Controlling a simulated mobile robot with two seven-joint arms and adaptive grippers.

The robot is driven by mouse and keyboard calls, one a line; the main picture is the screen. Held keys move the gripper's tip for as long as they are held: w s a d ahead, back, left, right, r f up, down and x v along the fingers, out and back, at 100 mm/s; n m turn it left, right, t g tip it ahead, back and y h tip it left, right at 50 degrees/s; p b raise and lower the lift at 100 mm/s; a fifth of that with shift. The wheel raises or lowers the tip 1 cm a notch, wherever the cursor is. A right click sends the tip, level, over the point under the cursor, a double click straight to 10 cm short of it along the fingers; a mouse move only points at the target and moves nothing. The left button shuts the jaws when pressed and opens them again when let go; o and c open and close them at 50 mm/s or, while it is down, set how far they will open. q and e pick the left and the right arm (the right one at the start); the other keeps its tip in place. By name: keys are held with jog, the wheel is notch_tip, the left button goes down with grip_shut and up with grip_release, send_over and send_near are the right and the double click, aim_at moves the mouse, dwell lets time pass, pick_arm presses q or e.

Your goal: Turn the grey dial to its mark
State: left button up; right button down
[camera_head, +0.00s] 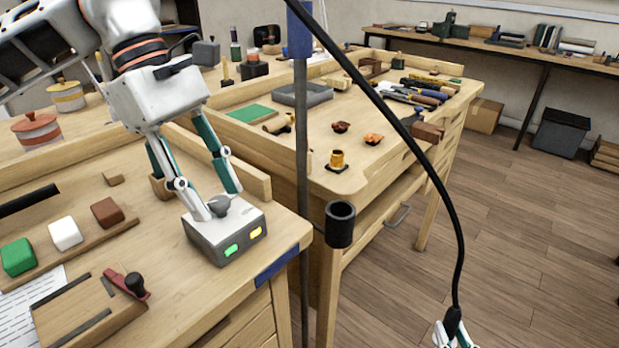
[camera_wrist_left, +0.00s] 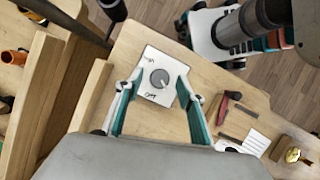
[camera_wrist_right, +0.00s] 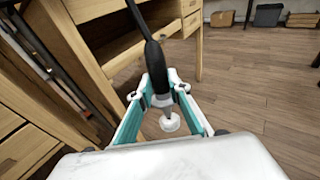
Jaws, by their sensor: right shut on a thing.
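The grey dial (camera_head: 219,206) sits on top of a small white and grey box (camera_head: 226,243) at the front edge of the left bench. In the left wrist view the dial (camera_wrist_left: 160,78) is round, on a white face with small lettering above and below it. My left gripper (camera_head: 216,203) is open, pointing down, with one finger on each side of the dial; I cannot tell if either touches. My right gripper (camera_head: 456,335) is low at the bottom right, shut on a black corded tool (camera_wrist_right: 155,70) with a white tip.
The box front shows a green and a yellow light. Green, white and brown blocks (camera_head: 66,233) and a red-handled clamp (camera_head: 128,283) lie to its left. A grey post with a black cup (camera_head: 340,224) stands right. The tool's black cable (camera_head: 420,150) hangs across the view.

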pick_arm(q)
grip_shut()
